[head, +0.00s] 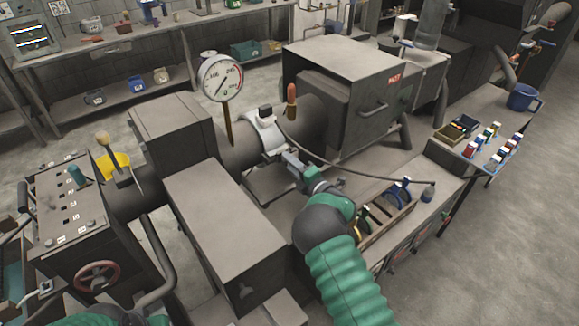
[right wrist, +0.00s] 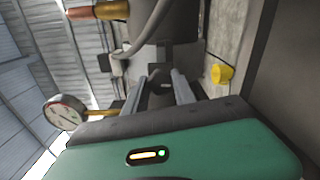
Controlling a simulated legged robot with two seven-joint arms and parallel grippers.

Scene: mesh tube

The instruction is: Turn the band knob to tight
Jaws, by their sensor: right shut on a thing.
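A pale metal band (head: 259,134) wraps the dark horizontal tube (head: 235,150) in the middle of the head view, with a small black block (head: 265,111) on top. My right gripper (head: 284,153) reaches the near side of the band and is shut on a small part there, apparently the band knob. The fingers and wrist cover that part in the head view, so its setting cannot be read. In the right wrist view, the two fingers (right wrist: 164,80) point at the band's side. Only green sleeve of my left arm shows at the bottom left.
A round dial gauge (head: 221,79) stands on a stem behind the tube. An orange handle (head: 291,95) rises beside the band. A dark cable runs right from the band across the bench.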

